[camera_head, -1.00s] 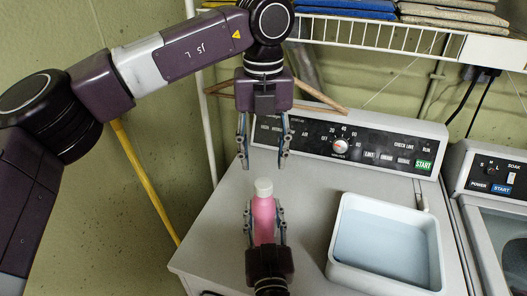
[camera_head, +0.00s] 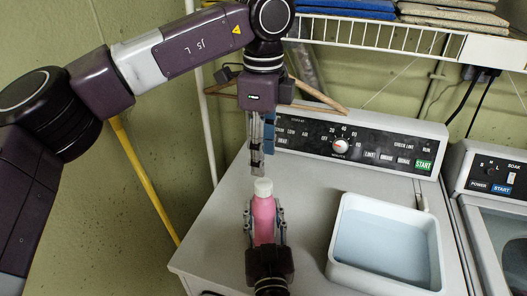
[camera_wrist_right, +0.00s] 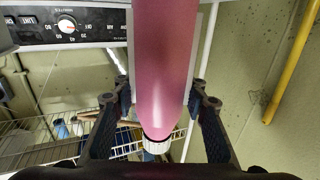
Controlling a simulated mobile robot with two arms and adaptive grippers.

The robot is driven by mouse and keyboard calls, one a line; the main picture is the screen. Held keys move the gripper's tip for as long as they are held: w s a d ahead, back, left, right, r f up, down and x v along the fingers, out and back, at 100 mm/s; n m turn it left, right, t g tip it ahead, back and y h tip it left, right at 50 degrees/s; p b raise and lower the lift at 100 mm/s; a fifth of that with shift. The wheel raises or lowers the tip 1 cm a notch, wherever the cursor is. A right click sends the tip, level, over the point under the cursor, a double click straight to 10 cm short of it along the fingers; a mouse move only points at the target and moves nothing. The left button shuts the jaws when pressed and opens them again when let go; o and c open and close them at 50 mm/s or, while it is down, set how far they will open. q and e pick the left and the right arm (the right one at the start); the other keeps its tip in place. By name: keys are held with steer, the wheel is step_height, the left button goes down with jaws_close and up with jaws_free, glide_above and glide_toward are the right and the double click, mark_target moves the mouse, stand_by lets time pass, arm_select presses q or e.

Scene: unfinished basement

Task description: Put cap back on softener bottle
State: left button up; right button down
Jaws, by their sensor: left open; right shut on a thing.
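The pink softener bottle (camera_head: 264,222) stands upright over the machine's light top in the head view. A whitish cap (camera_head: 263,187) sits on its upper end. My right gripper (camera_head: 265,212) is shut on the bottle, with one finger on each side. My left gripper (camera_head: 257,168) points down just above the cap, open and empty, its fingers seen nearly edge-on. I cannot tell whether its tips touch the cap. In the right wrist view the bottle (camera_wrist_right: 165,65) runs between the fingers, with the ribbed cap (camera_wrist_right: 157,146) at its lower end.
A white basin (camera_head: 340,262) of pale liquid stands to the right on the machine (camera_head: 235,235). The control panel (camera_head: 365,146) rises behind. A wire shelf (camera_head: 400,38) with folded cloths hangs above. A wooden hanger (camera_head: 318,95) is behind my left gripper.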

mark_target(264, 183)
arm_select(q)
steer(key=shift+f, duration=4)
